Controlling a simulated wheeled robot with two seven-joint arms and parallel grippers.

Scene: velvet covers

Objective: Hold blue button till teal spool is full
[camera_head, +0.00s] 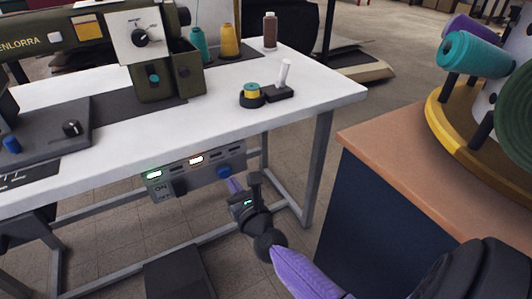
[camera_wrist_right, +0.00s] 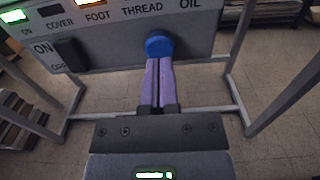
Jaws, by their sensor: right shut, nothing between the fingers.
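The blue button (camera_head: 223,172) is on the front of a grey control box under the white table; it also shows in the right wrist view (camera_wrist_right: 159,44). My right gripper (camera_head: 232,185) is shut and empty. Its purple fingertips (camera_wrist_right: 159,62) are at the button's lower edge; I cannot tell whether they touch it. On the table, a small spool with a teal top and yellow below (camera_head: 252,89) sits on a black base. A taller teal thread cone (camera_head: 198,44) stands behind the machine. How full either is cannot be made out. My left gripper is out of view.
The control box (camera_head: 180,184) has a dark ON/OFF switch (camera_wrist_right: 69,54), a lit green lamp and a lit lamp above FOOT. Table legs (camera_head: 317,165) stand close by. A brown-topped cabinet (camera_head: 400,165) with fabric rolls is at right.

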